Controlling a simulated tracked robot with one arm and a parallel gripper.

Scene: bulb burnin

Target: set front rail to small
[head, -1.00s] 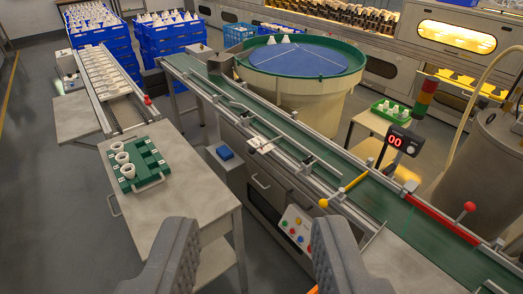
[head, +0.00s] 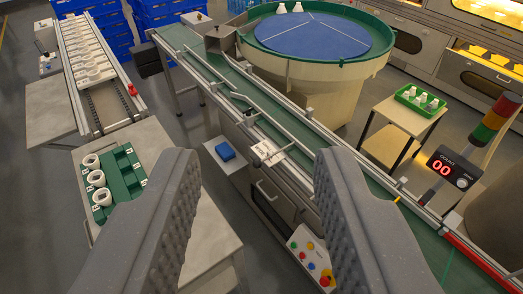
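The green conveyor (head: 207,70) runs diagonally from upper left to lower right, with metal guide rails along it. The front rail (head: 262,112) is a thin metal bar on brackets along the near part of the belt. A small white plate (head: 266,152) with marks too small to read sits on the conveyor's near edge, beside a rail bracket. My gripper (head: 262,162) is open and empty, its two grey ridged fingers wide apart. The plate shows between the fingertips, apparently farther away than them. The right finger hides part of the conveyor.
A green holder (head: 122,175) with white cups stands on the left cart. A round feeder bowl (head: 310,65) stands behind the conveyor. A red-lit counter (head: 446,168) and signal tower (head: 494,120) are at right. A button panel (head: 312,254) is below.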

